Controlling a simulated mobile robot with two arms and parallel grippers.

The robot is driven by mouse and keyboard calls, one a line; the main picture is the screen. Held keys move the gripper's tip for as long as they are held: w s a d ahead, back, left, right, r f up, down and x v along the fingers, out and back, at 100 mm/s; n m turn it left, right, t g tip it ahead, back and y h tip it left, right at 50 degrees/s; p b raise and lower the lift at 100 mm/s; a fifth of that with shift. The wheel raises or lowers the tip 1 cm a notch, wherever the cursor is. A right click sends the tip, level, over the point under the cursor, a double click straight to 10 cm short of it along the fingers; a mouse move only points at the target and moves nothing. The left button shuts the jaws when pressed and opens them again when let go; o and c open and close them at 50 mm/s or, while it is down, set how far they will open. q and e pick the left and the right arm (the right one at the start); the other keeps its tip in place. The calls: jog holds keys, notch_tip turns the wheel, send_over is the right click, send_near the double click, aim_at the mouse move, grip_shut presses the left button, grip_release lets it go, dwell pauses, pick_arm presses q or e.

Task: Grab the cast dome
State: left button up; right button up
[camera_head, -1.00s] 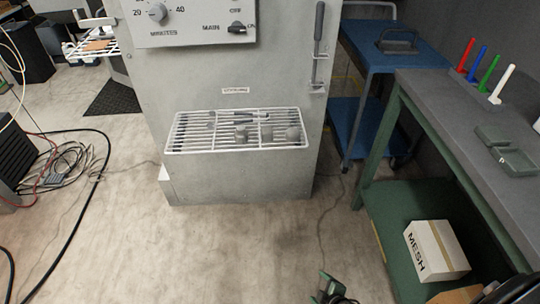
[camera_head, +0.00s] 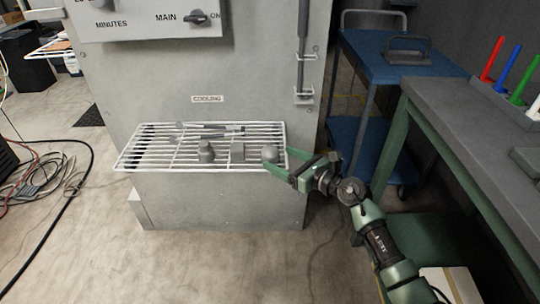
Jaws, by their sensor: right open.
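A small grey rounded piece, which looks like the cast dome (camera_head: 270,152), sits at the right end of the white wire cooling rack (camera_head: 150,163). My right gripper (camera_head: 279,160) comes in from the right with its green fingers spread open. Its fingertips are at the rack's right front corner, very close to the dome; I cannot tell whether they touch it. Nothing is seen held between the fingers. My left gripper is not in view.
Left of the dome on the rack stand a grey block (camera_head: 237,150) and a knobbed grey piece (camera_head: 206,151). Flat grey pieces lie behind them. The grey cabinet wall (camera_head: 240,60) rises behind the rack. A green-legged bench (camera_head: 455,110) stands to the right.

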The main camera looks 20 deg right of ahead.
aim_at(277, 156)
jog(key=x, duration=0.3)
jog(key=shift+w+a, duration=0.2)
jog(key=shift+w, duration=0.15)
jog(key=c, duration=1.5)
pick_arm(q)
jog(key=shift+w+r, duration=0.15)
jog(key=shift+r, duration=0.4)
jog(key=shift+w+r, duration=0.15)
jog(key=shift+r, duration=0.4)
pick_arm(e)
grip_shut()
jog(key=shift+r, duration=0.1)
